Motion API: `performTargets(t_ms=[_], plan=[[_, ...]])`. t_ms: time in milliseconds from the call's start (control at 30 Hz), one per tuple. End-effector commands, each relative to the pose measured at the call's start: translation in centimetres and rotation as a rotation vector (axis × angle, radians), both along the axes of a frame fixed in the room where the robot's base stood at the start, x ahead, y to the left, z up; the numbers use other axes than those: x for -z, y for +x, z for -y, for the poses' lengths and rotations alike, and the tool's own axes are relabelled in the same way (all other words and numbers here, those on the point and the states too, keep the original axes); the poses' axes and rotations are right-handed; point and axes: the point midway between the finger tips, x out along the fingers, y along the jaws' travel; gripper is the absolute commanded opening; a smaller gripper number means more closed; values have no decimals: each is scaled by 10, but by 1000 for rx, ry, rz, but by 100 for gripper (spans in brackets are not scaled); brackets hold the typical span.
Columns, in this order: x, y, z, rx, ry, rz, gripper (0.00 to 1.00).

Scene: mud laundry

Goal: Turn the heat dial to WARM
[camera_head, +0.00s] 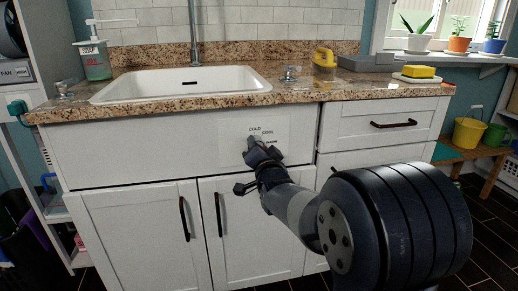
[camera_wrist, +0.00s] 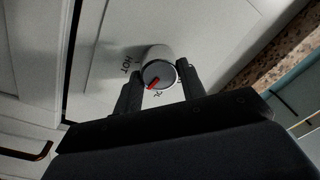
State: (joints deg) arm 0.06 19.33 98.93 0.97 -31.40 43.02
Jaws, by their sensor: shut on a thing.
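The heat dial (camera_wrist: 157,56) is a round pale knob with a red pointer mark, on a white panel, in the wrist view. My gripper (camera_wrist: 159,84) has one finger on each side of it and is shut on it. The red mark points toward the lower left, near partly hidden lettering; I cannot tell the exact setting. HOT is printed left of the dial. In the head view my gripper (camera_head: 256,150) is at the panel below the sink and mostly covers the dial. COLD and COOL show above and right of it, with another blurred label below COOL.
A granite countertop (camera_head: 190,103) with a white sink (camera_head: 180,84) overhangs the panel. Cabinet doors (camera_head: 150,235) with black handles are below, and a drawer (camera_head: 380,124) is at the right. A soap bottle (camera_head: 95,60) and a yellow sponge (camera_head: 420,71) stand on top.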

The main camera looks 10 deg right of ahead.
Motion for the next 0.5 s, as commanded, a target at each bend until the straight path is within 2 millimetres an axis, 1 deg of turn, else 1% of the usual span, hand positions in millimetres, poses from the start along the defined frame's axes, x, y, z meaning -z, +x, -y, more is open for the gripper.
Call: performTargets(t_ms=[33, 267, 500], plan=[[0, 0, 0, 0, 0, 1, 41], [0, 0, 0, 0, -1, 0, 60], [0, 0, 0, 0, -1, 0, 60]])
